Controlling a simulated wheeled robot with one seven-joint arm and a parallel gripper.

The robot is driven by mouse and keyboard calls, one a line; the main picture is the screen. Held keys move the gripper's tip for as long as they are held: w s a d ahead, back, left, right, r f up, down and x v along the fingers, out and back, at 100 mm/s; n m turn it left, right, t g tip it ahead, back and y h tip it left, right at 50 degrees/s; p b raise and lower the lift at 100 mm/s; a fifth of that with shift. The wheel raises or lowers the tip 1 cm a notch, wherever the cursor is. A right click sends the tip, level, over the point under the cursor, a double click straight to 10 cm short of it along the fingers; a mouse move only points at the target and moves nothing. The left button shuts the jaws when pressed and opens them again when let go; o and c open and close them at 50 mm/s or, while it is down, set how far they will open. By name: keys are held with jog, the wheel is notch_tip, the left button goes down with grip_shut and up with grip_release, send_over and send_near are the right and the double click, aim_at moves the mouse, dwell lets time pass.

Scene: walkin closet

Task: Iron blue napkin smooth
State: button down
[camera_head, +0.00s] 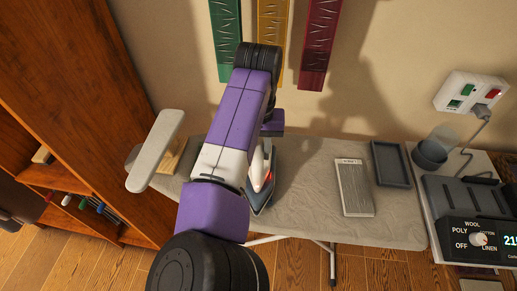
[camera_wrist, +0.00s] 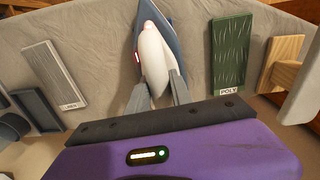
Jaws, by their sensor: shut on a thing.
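My gripper (camera_wrist: 159,88) is shut on the white handle of an iron (camera_wrist: 153,50), one finger on each side. The iron's blue-grey soleplate shows around the handle, and a small red light shows on its side. In the head view the iron (camera_head: 259,168) is over the grey ironing board (camera_head: 310,210), partly hidden by my arm. I cannot tell whether its sole touches the board. I see no separate blue napkin; anything under the iron or behind my arm is hidden.
A LINEN plate (camera_head: 355,187), a dark tray (camera_head: 390,163) and a control box (camera_head: 475,235) with a dial are at right. A green POLY plate (camera_wrist: 232,55) is beside the iron. A sleeve board (camera_head: 156,150) stands left, by a wooden shelf (camera_head: 85,100). Strips hang behind.

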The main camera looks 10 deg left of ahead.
jog(key=shift+f, duration=0.65)
dwell(2.1)
jog(key=shift+r, duration=0.15)
jog(key=shift+r+p, duration=2.6)
jog(key=shift+r, duration=0.45)
